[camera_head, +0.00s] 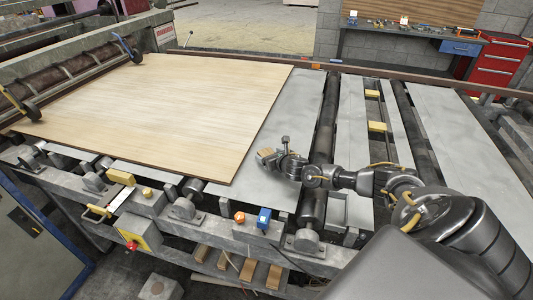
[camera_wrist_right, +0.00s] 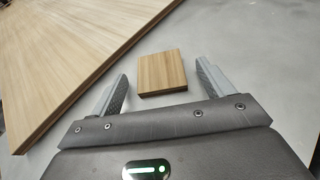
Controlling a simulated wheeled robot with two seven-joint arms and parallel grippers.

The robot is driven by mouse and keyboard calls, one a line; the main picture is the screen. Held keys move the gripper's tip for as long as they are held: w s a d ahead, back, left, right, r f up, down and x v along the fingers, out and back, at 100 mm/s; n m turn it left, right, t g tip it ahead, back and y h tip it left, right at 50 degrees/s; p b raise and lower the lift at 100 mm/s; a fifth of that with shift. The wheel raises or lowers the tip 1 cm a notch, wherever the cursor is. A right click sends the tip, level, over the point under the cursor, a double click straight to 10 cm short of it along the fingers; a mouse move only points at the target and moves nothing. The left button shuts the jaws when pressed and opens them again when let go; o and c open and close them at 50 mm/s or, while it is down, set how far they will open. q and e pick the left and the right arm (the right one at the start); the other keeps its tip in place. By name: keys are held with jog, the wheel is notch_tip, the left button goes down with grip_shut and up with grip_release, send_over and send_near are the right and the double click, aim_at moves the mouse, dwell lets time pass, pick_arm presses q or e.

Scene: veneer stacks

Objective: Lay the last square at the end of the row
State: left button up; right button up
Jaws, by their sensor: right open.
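A small wooden square (camera_wrist_right: 162,72) with dark edges lies flat on the grey metal plate (camera_wrist_right: 240,50) in the right wrist view. My right gripper (camera_wrist_right: 161,76) is open, its two fingers spread to the left and right of the square with gaps showing. The square sits around the fingertips and appears not to be gripped. In the head view my right gripper (camera_head: 277,152) is low over the grey plate, and the square (camera_head: 265,153) shows small and partly covered at its tip. No row of squares can be made out. My left gripper is not in view.
A large pale veneer sheet (camera_head: 170,95) lies left of my right gripper, its edge close by. Dark rollers (camera_head: 326,115) and gaps run between the grey plates. An orange knob (camera_head: 239,217) and a blue part (camera_head: 264,214) stand on the front rail. The plate to the right is bare.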

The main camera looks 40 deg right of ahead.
jog(key=shift+w+f, duration=0.1)
jog(key=shift+w, duration=0.2)
jog(key=shift+d, duration=0.1)
jog(key=c, duration=1.1)
